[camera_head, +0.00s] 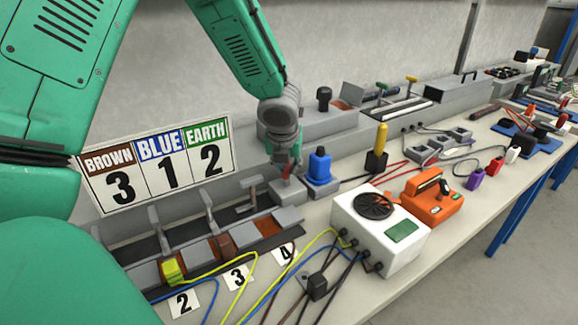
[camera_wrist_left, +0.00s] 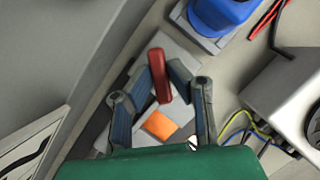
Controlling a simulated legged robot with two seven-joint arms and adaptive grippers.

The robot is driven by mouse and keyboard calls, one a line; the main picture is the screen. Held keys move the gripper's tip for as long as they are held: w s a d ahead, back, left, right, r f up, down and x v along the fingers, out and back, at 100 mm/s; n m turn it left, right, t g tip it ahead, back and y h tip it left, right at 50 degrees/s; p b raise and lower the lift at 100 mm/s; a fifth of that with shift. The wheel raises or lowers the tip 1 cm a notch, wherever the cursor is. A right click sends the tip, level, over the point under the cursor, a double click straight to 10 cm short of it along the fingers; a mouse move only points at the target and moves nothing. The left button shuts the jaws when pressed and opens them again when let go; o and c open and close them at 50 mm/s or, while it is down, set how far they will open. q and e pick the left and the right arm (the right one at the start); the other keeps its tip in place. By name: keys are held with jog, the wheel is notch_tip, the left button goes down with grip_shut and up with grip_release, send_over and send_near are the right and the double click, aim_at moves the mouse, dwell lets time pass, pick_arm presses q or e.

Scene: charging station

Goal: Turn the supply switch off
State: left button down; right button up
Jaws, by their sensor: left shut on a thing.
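The supply switch appears to be a grey box (camera_head: 287,191) on the bench with a red lever. The red lever (camera_wrist_left: 158,76) stands between my left gripper's fingers in the left wrist view, and an orange patch (camera_wrist_left: 160,125) shows on the grey surface below. My left gripper (camera_wrist_left: 162,72) is shut on the red lever, with a fingertip close on each side. In the head view my left gripper (camera_head: 287,170) reaches down to the box from above, and its fingers partly hide the lever. My right gripper is not in view.
A blue-handled unit (camera_head: 320,168) stands just right of the box. A white box with a fan (camera_head: 397,222) and an orange case (camera_head: 432,198) lie farther right. Numbered terminals and cables crowd the front. A sign (camera_head: 158,165) stands at the left.

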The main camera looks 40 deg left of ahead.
pick_arm(q)
jog(key=shift+a+r+n+p, duration=0.1)
jog(key=shift+r+n+p, duration=0.05)
jog(key=shift+n+p, duration=0.45)
jog(key=shift+p, duration=0.1)
jog(key=n+g+p, duration=0.1)
jog(key=n+p, duration=0.1)
jog(key=p, duration=0.1)
jog(key=n+y+p, duration=0.1)
jog(key=n+p, duration=0.2)
jog(key=p, duration=0.1)
jog(key=shift+w+r+g+y, duration=0.1)
jog(key=shift+g+y, duration=0.2)
jog(key=shift+g, duration=0.1)
jog(key=shift+d+f+n+g+p, duration=0.2)
jog(key=shift+n+g+p, duration=0.2)
jog(key=shift+n+p, duration=0.65)
jog(key=c, duration=1.5)
grip_release()
jog(key=shift+w+f, duration=0.1)
jog(key=shift+c, duration=0.2)
